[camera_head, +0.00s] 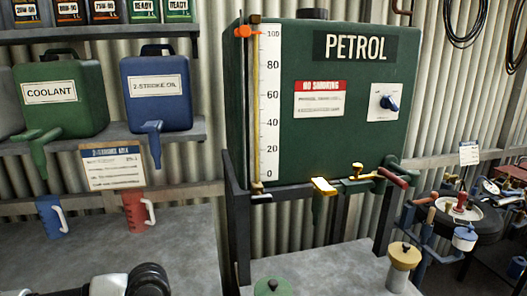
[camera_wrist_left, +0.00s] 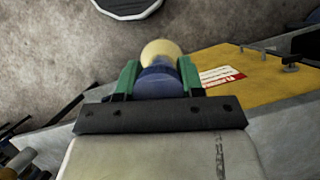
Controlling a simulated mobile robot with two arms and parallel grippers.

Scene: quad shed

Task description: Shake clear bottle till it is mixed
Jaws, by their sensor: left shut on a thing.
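My left gripper (camera_wrist_left: 160,75) shows in the left wrist view, with its two green fingers shut on a rounded thing, which I take to be the clear bottle (camera_wrist_left: 160,86). Its near part is dark blue and its far end is pale yellow. The two colours show as separate zones. It is seen nearly end-on, so its full shape and tilt are hidden. In the head view neither gripper shows; only a white and black part of my arm is at the bottom left.
A green petrol tank (camera_head: 352,135) stands behind the grey bench (camera_head: 160,262). Coolant (camera_head: 85,112) and 2-stroke oil (camera_head: 176,112) containers sit on a shelf, with a blue jug (camera_head: 50,215) and a red jug (camera_head: 133,213) below. A yellow-topped container (camera_head: 403,266) stands at front right.

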